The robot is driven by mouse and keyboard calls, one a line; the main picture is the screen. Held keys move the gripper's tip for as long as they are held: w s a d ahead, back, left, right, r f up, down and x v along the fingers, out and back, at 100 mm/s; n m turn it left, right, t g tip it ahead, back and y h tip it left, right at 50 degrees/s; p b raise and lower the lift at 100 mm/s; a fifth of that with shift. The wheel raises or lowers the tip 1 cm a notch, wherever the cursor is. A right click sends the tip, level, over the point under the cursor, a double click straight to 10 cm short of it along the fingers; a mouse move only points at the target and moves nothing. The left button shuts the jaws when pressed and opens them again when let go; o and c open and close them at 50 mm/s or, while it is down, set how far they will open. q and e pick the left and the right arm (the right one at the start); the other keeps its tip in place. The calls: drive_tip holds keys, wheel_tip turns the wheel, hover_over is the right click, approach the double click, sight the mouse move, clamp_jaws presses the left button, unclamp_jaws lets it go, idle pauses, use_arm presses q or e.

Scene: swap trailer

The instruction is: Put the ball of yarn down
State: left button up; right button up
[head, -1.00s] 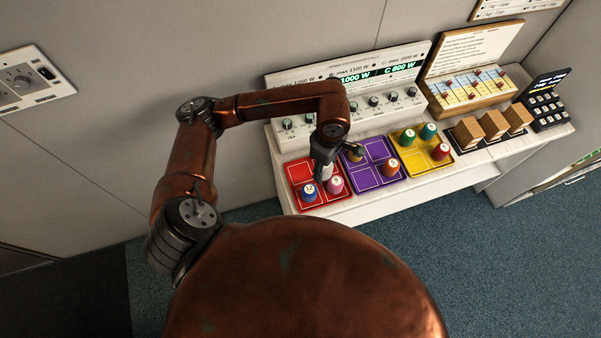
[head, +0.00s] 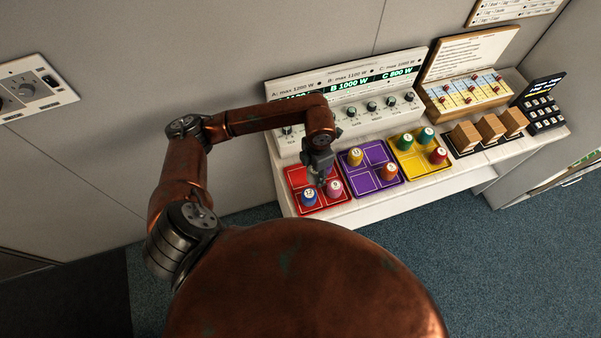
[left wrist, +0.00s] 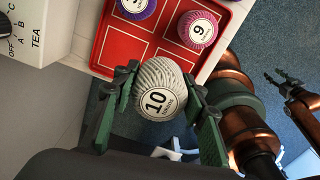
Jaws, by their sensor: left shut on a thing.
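My left gripper (head: 319,172) is over the back part of the red tray (head: 297,172). In the left wrist view the left gripper (left wrist: 160,105) is shut on a cream-white ball of yarn (left wrist: 160,85) labelled 10. The red tray holds a blue ball (head: 309,197) at front left and a pink ball (head: 334,188) labelled 9 at front right. My right gripper (left wrist: 273,78) shows small at the right of the left wrist view; its jaw state is unclear.
The purple tray (head: 363,180) holds a yellow ball (head: 355,156) and an orange ball (head: 389,172). The yellow tray (head: 420,169) holds two green balls and a red one. A panel with knobs (head: 345,100) stands behind the trays. Wooden blocks (head: 490,128) stand to the right.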

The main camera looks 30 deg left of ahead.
use_arm(q)
hover_over(300, 177)
drive_tip(key=f, duration=0.6)
drive_tip(key=shift+s+d+f+p, duration=0.15)
drive_tip(key=shift+d+f+p, duration=0.05)
drive_tip(key=shift+d+p, duration=0.2)
drive_tip(key=f, duration=0.2)
drive_tip(key=f+p, duration=0.1)
drive_tip(key=shift+a+f, duration=0.3)
drive_tip(key=o, duration=0.7)
drive_tip(key=shift+f, duration=0.2)
drive_tip(key=shift+o, duration=0.9)
drive_tip(key=shift+r, duration=0.15)
